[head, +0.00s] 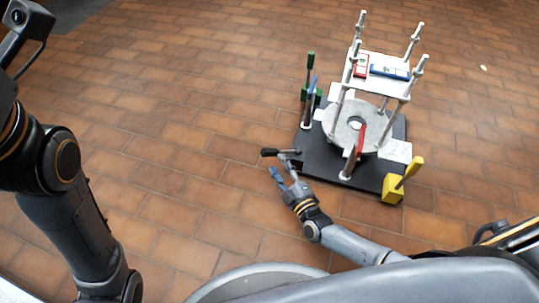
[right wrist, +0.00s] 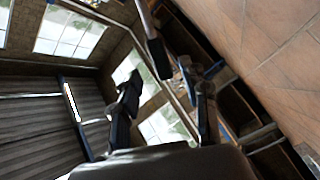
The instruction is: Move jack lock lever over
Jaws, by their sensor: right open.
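A lever with a black grip (head: 270,152) and a light metal shaft sticks out leftward from the near left side of the black base plate (head: 325,178). The frames carry no label to show whether it is the jack lock lever. My right gripper (head: 281,176) is open and empty, just below this lever in the head view. In the right wrist view a black-gripped rod (right wrist: 157,55), which looks like the same lever, shows ahead of and between the open fingers (right wrist: 165,92). I cannot tell whether they touch. My left arm shows at the left, but its gripper does not.
The base carries a grey round flange (head: 355,125), several white posts and a raised white plate (head: 385,88) with red and blue blocks. Other levers stand around it: red (head: 361,138), yellow (head: 405,177), green and blue. The brick floor around it is clear.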

